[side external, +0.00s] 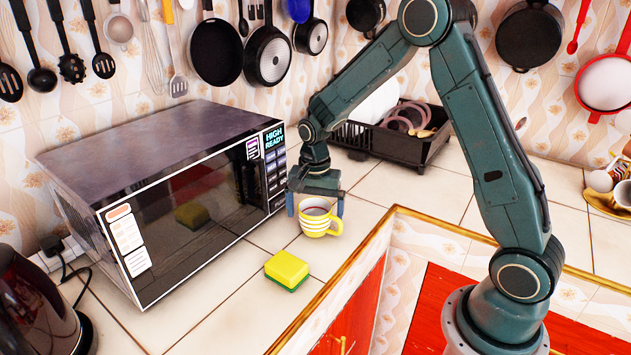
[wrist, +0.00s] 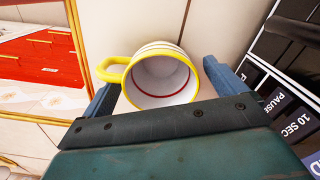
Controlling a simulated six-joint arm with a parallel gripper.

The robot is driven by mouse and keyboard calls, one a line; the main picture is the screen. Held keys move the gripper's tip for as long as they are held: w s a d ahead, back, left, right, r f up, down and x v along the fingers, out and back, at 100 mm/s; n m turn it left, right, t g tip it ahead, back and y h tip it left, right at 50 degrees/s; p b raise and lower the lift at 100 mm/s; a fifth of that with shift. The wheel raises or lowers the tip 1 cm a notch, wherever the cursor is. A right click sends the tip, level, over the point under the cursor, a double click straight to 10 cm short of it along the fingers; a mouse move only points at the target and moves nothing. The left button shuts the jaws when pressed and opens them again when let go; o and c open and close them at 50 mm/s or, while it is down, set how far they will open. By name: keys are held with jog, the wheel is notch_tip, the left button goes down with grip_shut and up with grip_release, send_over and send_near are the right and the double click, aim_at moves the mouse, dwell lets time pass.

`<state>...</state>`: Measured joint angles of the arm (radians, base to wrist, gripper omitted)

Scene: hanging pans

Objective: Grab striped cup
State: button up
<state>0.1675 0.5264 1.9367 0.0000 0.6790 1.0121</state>
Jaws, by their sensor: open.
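The striped cup (side external: 318,218) is yellow and white with a yellow handle and stands upright on the tiled counter, to the right of the microwave. In the wrist view the striped cup (wrist: 160,78) shows its white inside, a red ring near the bottom and a yellow rim, with the handle to the left. My gripper (side external: 316,203) is open and points down over the cup, one finger on each side. In the wrist view my gripper (wrist: 160,88) has the cup between its blue fingers. I cannot tell whether either finger touches it.
The microwave (side external: 180,180) stands close on the left. A yellow and green sponge (side external: 287,270) lies in front of the cup. A black dish rack (side external: 395,140) is behind. The counter's wooden edge (side external: 345,262) runs to the right. Pans (side external: 215,52) hang on the wall.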

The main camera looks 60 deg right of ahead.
jog(key=shift+f, duration=0.2)
dwell(0.3)
jog(key=c, duration=1.2)
jog(key=shift+o, duration=0.2)
jog(key=shift+r, duration=0.15)
notch_tip(320, 180, up, 20)
